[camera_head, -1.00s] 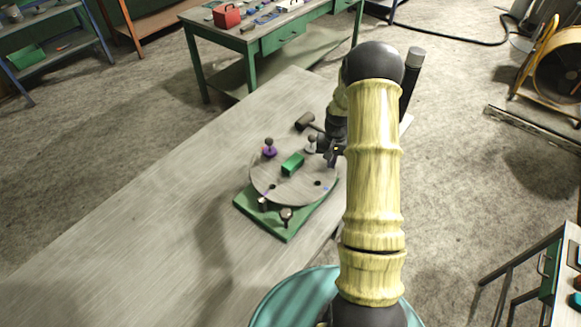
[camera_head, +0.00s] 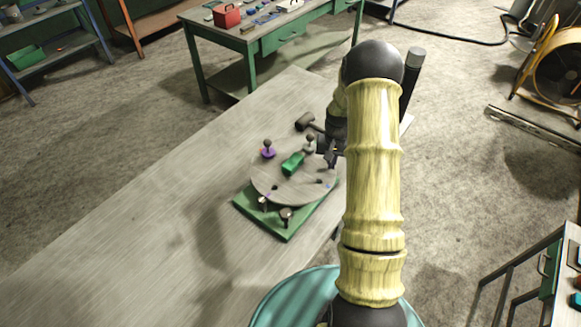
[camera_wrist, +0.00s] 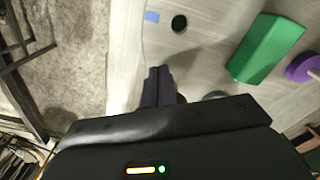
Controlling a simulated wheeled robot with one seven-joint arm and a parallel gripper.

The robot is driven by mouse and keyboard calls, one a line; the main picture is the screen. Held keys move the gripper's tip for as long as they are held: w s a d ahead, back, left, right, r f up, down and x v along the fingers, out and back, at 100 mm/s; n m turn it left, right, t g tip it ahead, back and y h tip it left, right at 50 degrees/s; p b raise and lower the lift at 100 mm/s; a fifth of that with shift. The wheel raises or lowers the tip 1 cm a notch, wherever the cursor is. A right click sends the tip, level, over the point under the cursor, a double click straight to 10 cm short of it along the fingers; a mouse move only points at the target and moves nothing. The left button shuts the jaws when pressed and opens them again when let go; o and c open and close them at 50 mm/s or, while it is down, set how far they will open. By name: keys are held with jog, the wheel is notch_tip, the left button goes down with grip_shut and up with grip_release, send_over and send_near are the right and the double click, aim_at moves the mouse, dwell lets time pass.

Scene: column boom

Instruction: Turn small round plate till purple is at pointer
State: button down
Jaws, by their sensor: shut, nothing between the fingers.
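The small round plate (camera_head: 290,190) is a grey disc on a green square base (camera_head: 283,232). Near its back left edge stands a purple-based knob (camera_head: 267,150), which also shows in the wrist view (camera_wrist: 302,68). A grey knob (camera_head: 309,143) stands at its back right. A green block (camera_head: 292,163) lies on the disc. My gripper (camera_head: 331,160) is shut and empty at the disc's right edge, beside the grey knob; its fingers (camera_wrist: 158,76) show together in the wrist view. I cannot tell whether they touch the knob. I cannot clearly identify the pointer.
A dark-topped post (camera_head: 286,214) stands on the base's front corner. A dark hammer-like tool (camera_head: 305,121) lies behind the plate. The grey table (camera_head: 130,235) is clear to the left. The table's right edge runs close to my arm.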

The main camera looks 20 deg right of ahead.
notch_tip(320, 180, up, 9)
jog(key=p, duration=0.5)
jog(key=shift+p, duration=0.3)
dwell(0.7)
jog(key=s+a+r+n+t+b, duration=0.1)
jog(key=s+a+r+n+b, duration=0.1)
jog(key=s+a, duration=0.6)
jog(key=s+a+r+n+t+b, duration=0.1)
jog(key=s+a+r+n+b, duration=0.1)
jog(key=s+a+r+b, duration=0.2)
jog(key=s+a+r, duration=0.3)
jog(key=s+a, duration=0.1)
jog(key=s, duration=0.4)
jog(key=shift+s+a+n+t+b, duration=0.2)
jog(key=shift+n+t+b, duration=0.1)
jog(key=shift+n+b, duration=0.1)
jog(key=shift+w, duration=0.1)
